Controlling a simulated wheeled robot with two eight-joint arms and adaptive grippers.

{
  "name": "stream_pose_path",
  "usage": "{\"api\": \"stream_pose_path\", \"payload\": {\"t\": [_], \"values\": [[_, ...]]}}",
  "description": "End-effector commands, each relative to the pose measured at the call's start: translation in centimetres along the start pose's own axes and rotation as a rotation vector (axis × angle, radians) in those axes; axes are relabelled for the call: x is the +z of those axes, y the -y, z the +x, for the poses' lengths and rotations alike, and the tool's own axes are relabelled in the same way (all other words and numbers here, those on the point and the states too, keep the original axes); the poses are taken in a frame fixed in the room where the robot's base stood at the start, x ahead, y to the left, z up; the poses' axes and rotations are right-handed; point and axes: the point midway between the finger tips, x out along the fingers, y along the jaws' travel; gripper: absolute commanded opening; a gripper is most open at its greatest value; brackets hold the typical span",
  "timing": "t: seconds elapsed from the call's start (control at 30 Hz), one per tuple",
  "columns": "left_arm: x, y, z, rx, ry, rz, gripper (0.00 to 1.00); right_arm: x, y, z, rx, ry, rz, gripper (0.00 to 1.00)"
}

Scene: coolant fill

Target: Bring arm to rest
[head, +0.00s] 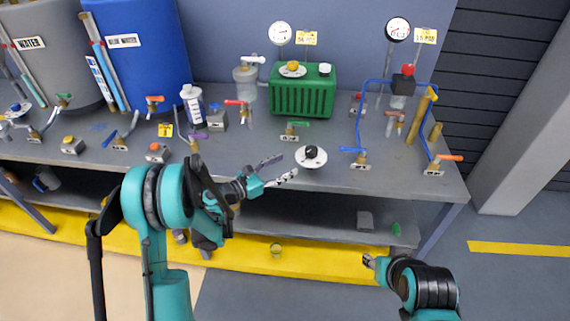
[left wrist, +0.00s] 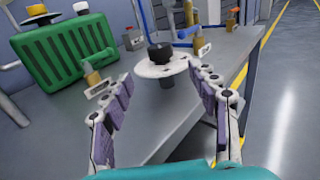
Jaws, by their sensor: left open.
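My left gripper (head: 276,171) is open and empty at the front edge of the grey bench (head: 240,168), just left of a black knob on a white round plate (head: 311,156). In the left wrist view its two fingers (left wrist: 165,108) are spread apart, with the black knob and white plate (left wrist: 160,62) beyond them. I cannot tell whether a finger touches the plate. My right gripper (head: 369,262) is low at the lower right, in front of the bench and apart from it. Its fingers are too small to tell whether they are open.
A green ribbed tank (head: 303,92) stands on the bench, with gauges behind it. A blue drum (head: 145,45) and a grey drum (head: 50,50) stand at the left. Several coloured valves line the bench top. A lower shelf (head: 300,222) runs underneath. The floor (head: 510,285) at right is clear.

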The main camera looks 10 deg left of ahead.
Motion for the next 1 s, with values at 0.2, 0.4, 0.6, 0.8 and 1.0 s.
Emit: {"api": "stream_pose_path", "payload": {"t": [0.2,0.4,0.6,0.8,1.0], "values": [[0.1,0.0,0.0,0.000,-0.003,0.005,0.60,0.0,0.0,0.0,0.000,0.000,0.000,0.40],[1.7,1.7,-0.1,-0.019,-0.106,0.195,0.60,0.0,0.0,0.0,0.000,0.000,0.000,0.40],[4.0,5.6,-2.4,-0.110,-0.340,0.651,0.60,0.0,0.0,0.0,0.000,0.000,0.000,0.40],[5.1,9.8,-7.3,-0.280,-0.561,1.126,0.60,0.0,0.0,0.0,0.000,0.000,0.000,0.40],[5.1,13.4,-14.2,-0.528,-0.753,1.588,0.60,0.0,0.0,0.0,0.000,0.000,0.000,0.40]]}}
